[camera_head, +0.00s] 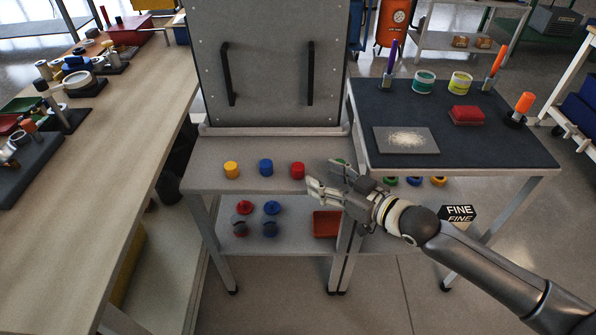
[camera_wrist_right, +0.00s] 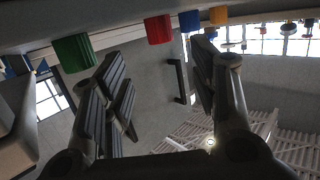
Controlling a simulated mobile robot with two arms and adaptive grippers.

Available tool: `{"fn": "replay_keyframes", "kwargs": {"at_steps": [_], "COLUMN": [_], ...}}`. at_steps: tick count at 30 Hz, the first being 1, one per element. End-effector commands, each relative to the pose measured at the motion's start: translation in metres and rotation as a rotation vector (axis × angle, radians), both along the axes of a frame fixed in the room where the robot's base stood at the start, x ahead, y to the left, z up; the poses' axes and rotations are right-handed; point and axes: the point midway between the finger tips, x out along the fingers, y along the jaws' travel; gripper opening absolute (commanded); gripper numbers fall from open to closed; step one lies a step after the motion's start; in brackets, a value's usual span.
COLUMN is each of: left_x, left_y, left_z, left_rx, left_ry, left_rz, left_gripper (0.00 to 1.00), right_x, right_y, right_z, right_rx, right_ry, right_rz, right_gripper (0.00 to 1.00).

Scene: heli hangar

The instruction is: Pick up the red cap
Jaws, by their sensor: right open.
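The red cap (camera_head: 297,170) stands upright on the grey shelf (camera_head: 216,184) in the head view, right of a blue cap (camera_head: 265,166) and a yellow cap (camera_head: 231,169). My right gripper (camera_head: 325,177) is open and empty, just right of the red cap and apart from it. A green cap (camera_head: 342,162) is partly hidden behind the gripper. The right wrist view is upside down. There the red cap (camera_wrist_right: 158,29) shows beyond the gap between the open fingers (camera_wrist_right: 160,68), with the green cap (camera_wrist_right: 74,53) at left. My left gripper is out of view.
A grey panel with two black handles (camera_head: 226,74) rises behind the cap row. A dark-topped table (camera_head: 500,145) with tape rolls and a red block (camera_head: 466,115) stands at right. A lower shelf holds red and blue knobs and a red tray (camera_head: 327,224).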

Motion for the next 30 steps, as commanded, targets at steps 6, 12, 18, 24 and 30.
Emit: {"fn": "replay_keyframes", "kwargs": {"at_steps": [6, 12, 18, 24, 30], "left_x": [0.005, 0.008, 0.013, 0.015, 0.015], "left_y": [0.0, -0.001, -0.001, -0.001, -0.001], "left_z": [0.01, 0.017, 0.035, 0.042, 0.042], "left_rx": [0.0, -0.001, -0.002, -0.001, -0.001], "left_ry": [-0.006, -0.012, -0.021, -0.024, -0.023], "left_rz": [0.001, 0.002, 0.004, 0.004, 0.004], "left_gripper": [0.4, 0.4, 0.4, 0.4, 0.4], "right_x": [0.018, 0.027, 0.047, 0.054, 0.054], "right_y": [0.018, 0.03, 0.049, 0.057, 0.056], "right_z": [-0.005, -0.01, -0.017, -0.019, -0.018], "right_rx": [0.001, 0.0, 0.0, -0.001, -0.002], "right_ry": [-0.001, 0.0, 0.0, 0.001, 0.0], "right_rz": [0.0, 0.001, -0.001, -0.001, -0.001], "right_gripper": [0.54, 0.54, 0.54, 0.54, 0.52]}}
